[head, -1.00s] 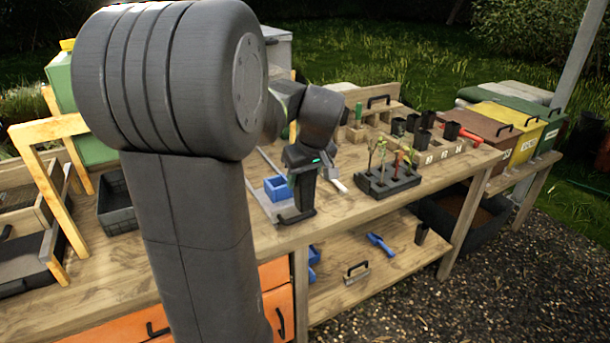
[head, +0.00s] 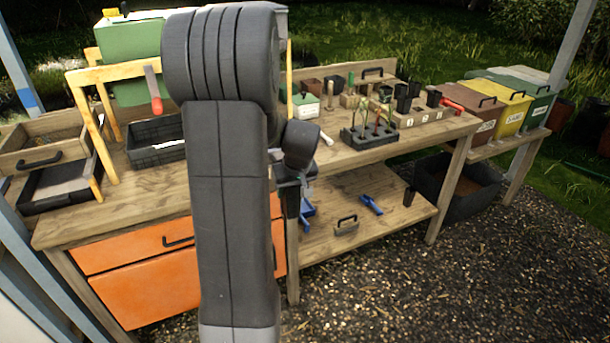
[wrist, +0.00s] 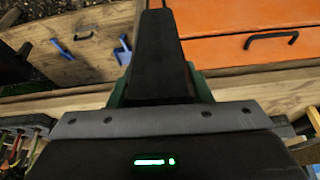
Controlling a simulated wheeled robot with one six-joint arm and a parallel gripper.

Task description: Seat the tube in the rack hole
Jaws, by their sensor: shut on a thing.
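My gripper (head: 290,195) hangs beside the bench's front edge in the head view, partly hidden behind my own arm. In the wrist view, a dark tapered tube (wrist: 158,55) extends from my gripper (wrist: 160,90), which is shut on it; its far end is hard to make out. The black rack (head: 370,139) stands on the bench top to the right, with small seedlings in it. My gripper is apart from it, lower and to the left. The individual holes are too small to tell.
A numbered wooden block (head: 425,117) with black pots stands right of the rack. A black crate (head: 157,152) and wooden frame are on the left. The lower shelf (head: 385,212) holds blue tools. Orange drawers (head: 150,290) lie under the bench. Gravel in front is clear.

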